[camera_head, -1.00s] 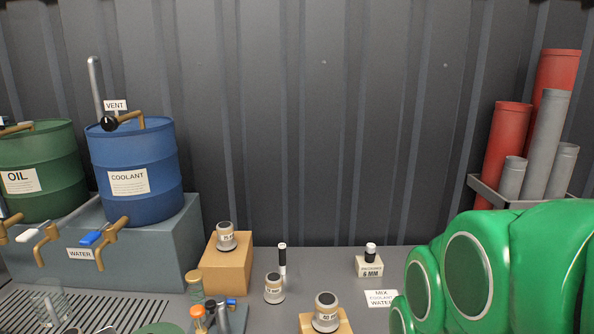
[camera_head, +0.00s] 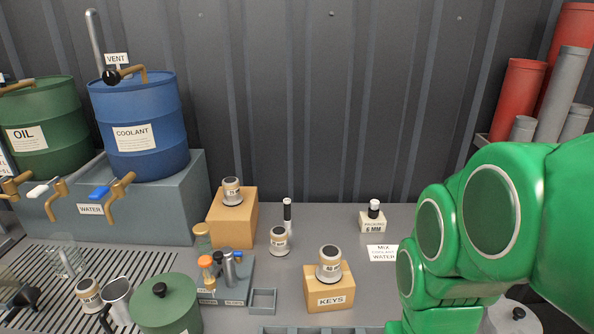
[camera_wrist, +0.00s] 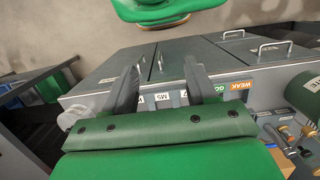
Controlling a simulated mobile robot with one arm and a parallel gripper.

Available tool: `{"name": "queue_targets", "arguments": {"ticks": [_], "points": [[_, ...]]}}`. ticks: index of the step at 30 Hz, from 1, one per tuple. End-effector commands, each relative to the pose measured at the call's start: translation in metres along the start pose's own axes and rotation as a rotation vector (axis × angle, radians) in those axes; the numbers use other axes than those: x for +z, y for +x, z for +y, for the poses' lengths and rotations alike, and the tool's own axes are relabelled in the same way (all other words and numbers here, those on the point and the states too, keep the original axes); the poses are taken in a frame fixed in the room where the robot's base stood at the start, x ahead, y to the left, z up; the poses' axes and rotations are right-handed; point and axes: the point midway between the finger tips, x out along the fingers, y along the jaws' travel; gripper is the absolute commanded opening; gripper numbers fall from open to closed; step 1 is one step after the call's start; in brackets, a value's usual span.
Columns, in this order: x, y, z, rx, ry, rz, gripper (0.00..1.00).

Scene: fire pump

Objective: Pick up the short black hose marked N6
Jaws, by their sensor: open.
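I cannot make out a short black hose marked N6 in either view. My gripper (camera_wrist: 163,66) shows in the wrist view as two dark grey fingers, spread apart with nothing between them. Beyond the fingers is a grey cabinet with dark lids (camera_wrist: 170,62) and small labels along its front, one of them orange and reading WEAK (camera_wrist: 242,86). The gripper is hidden in the head view, where only my green arm shows at the right.
The bench holds a blue coolant drum (camera_head: 140,120), a green oil drum (camera_head: 42,130), a KEYS block (camera_head: 330,297), a packing block (camera_head: 372,222) and a green lidded pot (camera_head: 168,310). Red tubes (camera_head: 518,100) stand at the right.

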Motion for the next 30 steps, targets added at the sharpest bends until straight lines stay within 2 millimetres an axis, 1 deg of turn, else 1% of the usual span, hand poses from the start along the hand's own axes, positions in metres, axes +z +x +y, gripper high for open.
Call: {"name": "queue_targets", "arguments": {"ticks": [1, 6, 7, 17, 20, 23, 30], "points": [[-0.001, -0.01, 0.0, 0.0, 0.0, 0.009, 0.57], [0.004, -0.032, 0.0, 0.0, 0.0, 0.006, 0.57], [0.002, -0.034, -0.001, -0.005, 0.003, 0.006, 0.57], [-0.037, -0.045, -0.031, -0.102, 0.088, 0.018, 0.57], [-0.054, -0.05, -0.043, -0.145, 0.125, 0.018, 0.57], [-0.076, -0.058, -0.058, -0.2, 0.174, 0.023, 0.57], [-0.136, -0.077, -0.097, -0.35, 0.323, 0.011, 0.57]]}}
